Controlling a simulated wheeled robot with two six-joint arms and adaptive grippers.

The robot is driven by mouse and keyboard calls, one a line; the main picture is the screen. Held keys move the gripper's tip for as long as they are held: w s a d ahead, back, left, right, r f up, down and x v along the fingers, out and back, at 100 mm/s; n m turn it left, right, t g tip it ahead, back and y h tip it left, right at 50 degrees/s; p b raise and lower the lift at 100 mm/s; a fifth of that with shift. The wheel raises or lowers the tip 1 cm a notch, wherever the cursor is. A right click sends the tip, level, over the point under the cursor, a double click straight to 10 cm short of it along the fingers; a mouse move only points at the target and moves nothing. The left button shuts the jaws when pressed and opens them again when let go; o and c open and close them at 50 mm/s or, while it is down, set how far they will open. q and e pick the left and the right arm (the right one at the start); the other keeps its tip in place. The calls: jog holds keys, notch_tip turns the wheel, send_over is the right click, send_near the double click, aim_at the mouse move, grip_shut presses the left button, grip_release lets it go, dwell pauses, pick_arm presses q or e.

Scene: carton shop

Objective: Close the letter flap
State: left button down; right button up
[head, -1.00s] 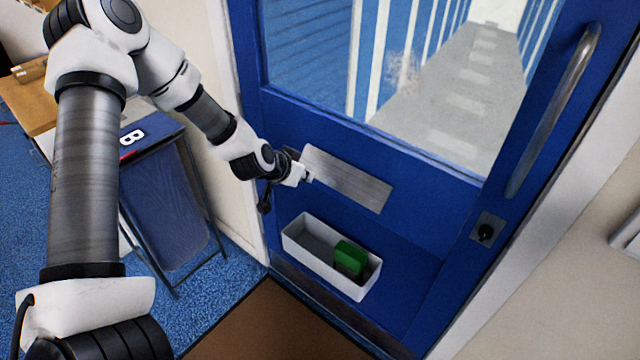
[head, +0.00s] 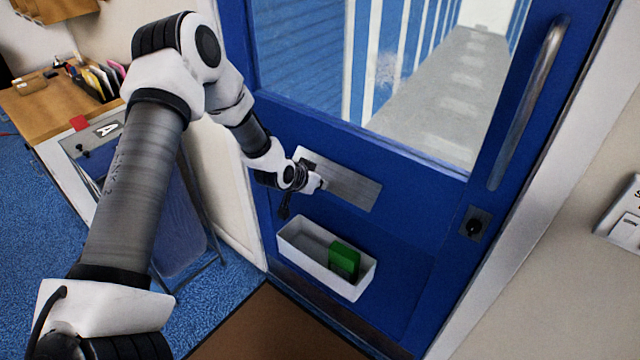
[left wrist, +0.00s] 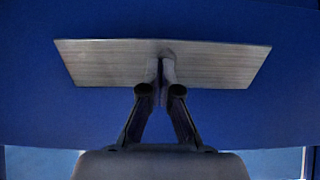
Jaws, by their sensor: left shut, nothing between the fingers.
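The letter flap (head: 352,190) is a long brushed-metal plate across the lower part of the blue door (head: 420,190). It also shows in the left wrist view (left wrist: 100,65), wider at the top than at the bottom. I cannot tell whether it lies fully flush with the door. My left gripper (head: 316,184) is in front of the flap's left part in the head view and hides some of it. In the left wrist view, its shut, empty fingers (left wrist: 161,76) overlap the plate near its middle. Contact is not clear. My right gripper is not in view.
A white open box (head: 300,243) with a green item (head: 343,260) sits below the flap. A long door handle (head: 528,105) and a lock plate (head: 474,226) are at the right. A wooden desk (head: 45,110) stands at the left. A brown mat (head: 270,330) lies before the door.

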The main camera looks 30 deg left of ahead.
aim_at(330, 176)
pick_arm(q)
jog(key=shift+w+a+f+t+h+b, duration=0.1)
jog(key=shift+w+f+t+b, duration=0.85)
jog(key=shift+b, duration=2.6)
jog(key=shift+w+f+t+h+b, duration=0.1)
jog(key=shift+w+f+t+b, duration=0.25)
jog(key=shift+f+t+b, duration=2.25)
jog(key=shift+w+a+r+t+h+b, duration=0.1)
jog(key=shift+w+r+t+b, duration=0.35)
jog(key=shift+b, duration=4.1)
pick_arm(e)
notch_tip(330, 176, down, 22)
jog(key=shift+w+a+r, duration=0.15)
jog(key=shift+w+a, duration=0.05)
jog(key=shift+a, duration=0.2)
pick_arm(q)
jog(key=shift+w+f, duration=0.2)
jog(key=shift+w, duration=0.05)
